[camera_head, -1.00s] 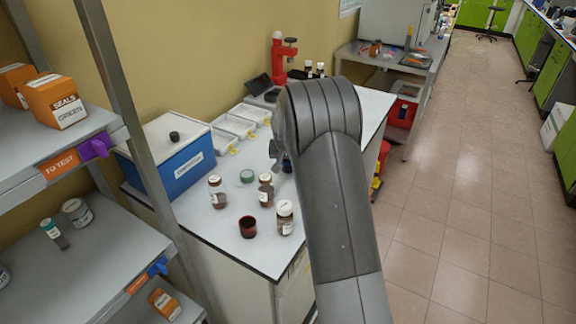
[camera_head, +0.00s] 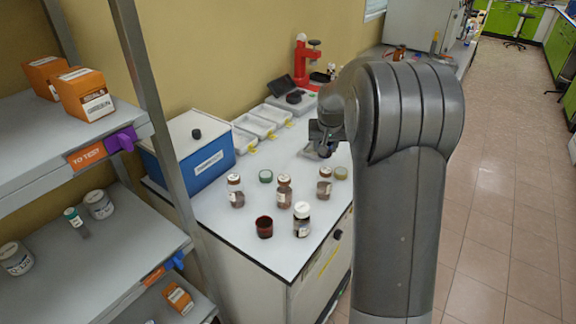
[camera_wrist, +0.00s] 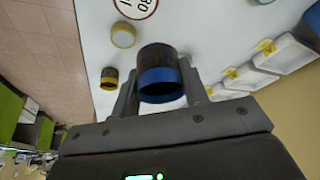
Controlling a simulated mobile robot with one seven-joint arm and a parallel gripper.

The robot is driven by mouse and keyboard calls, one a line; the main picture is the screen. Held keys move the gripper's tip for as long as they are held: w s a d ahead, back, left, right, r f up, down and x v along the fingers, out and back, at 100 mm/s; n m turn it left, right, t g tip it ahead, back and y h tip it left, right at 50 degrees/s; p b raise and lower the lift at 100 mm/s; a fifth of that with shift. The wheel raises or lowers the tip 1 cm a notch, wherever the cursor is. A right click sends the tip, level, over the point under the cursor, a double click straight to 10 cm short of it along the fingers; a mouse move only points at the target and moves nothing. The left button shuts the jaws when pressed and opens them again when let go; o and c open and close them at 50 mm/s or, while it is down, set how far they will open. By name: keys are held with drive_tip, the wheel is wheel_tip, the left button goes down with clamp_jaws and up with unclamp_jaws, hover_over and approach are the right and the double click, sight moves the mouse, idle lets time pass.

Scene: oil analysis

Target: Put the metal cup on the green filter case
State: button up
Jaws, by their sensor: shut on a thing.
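My gripper (camera_wrist: 158,88) is shut on the metal cup (camera_wrist: 157,70), a short cylinder with brownish reflections and a blue band at the end nearer the wrist camera. In the head view my gripper (camera_head: 322,138) is above the white bench, with the cup small and partly hidden at its fingers. A green round case (camera_head: 265,176), seemingly the green filter case, lies flat on the bench to the left of and nearer than my gripper. A yellowish-green round case (camera_head: 341,172) lies further right, beside my arm.
Several brown bottles, such as one with a white cap (camera_head: 302,219), and a dark red cup (camera_head: 264,227) stand at the front. White trays (camera_head: 262,122), a blue box (camera_head: 195,150) and a red stand (camera_head: 306,62) line the wall side. A shelf rack is at left.

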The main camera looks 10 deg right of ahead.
drive_tip(key=w+a+r+n, duration=0.1)
drive_tip(key=a+n, duration=0.1)
drive_tip(key=a, duration=0.6)
hover_over(265, 171)
drive_tip(key=s, duration=0.2)
drive_tip(key=shift+y, duration=0.4)
drive_tip(key=f, duration=0.6)
drive_tip(key=shift+w+d+f, duration=0.1)
drive_tip(key=shift+w+f, duration=0.05)
drive_tip(key=shift+w, duration=0.1)
drive_tip(key=shift+f, duration=2.1)
drive_tip(key=shift+f, duration=0.15)
drive_tip(key=o, duration=1)
drive_tip(key=shift+c, duration=0.2)
